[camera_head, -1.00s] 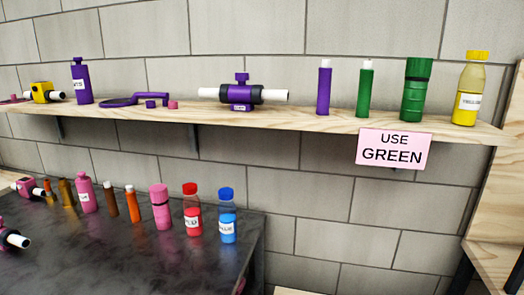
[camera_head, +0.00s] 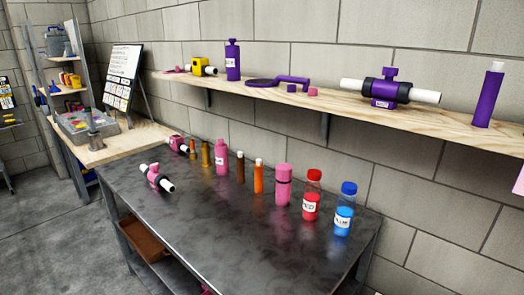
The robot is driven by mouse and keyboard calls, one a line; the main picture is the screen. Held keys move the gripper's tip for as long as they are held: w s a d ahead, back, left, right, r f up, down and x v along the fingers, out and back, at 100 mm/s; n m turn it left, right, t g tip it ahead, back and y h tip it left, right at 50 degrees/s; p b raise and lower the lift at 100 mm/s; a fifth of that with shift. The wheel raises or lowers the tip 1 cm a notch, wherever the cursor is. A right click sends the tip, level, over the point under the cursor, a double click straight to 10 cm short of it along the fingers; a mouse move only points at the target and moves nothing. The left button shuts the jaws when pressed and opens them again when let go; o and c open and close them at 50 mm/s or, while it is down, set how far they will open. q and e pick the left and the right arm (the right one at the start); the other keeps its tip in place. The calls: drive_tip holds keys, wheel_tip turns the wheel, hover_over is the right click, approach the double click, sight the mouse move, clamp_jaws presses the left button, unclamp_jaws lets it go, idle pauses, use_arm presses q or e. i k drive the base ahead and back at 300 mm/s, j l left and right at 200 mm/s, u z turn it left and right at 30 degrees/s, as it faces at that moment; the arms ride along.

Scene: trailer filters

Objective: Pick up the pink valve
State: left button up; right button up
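A pink valve (camera_head: 156,178) with white pipe ends and dark collars lies on the dark metal table (camera_head: 215,225), near its left front edge. A second pink valve-like piece (camera_head: 177,144) with a white end sits farther back on the same table, beside small brown bottles. Neither of my grippers shows in this view, so nothing is seen near either piece.
Bottles stand along the table's back, including a pink bottle (camera_head: 222,158), a red bottle (camera_head: 312,195) and a blue bottle (camera_head: 344,209). A wall shelf (camera_head: 350,107) above holds a purple valve (camera_head: 388,90) and a yellow valve (camera_head: 200,67). The table's front is clear.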

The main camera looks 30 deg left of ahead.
sight(159, 181)
drive_tip(key=u, duration=1.65)
drive_tip(key=i+j+z, duration=0.1)
drive_tip(key=i+j, duration=0.15)
drive_tip(key=i+j+z, duration=0.15)
drive_tip(key=j, duration=0.25)
drive_tip(key=i+j+z, duration=0.1)
drive_tip(key=i+j, duration=0.25)
drive_tip(key=i+j+z, duration=0.1)
drive_tip(key=j, duration=0.35)
drive_tip(key=i+j+z, duration=0.15)
drive_tip(key=i+j, duration=0.15)
drive_tip(key=j, duration=0.1)
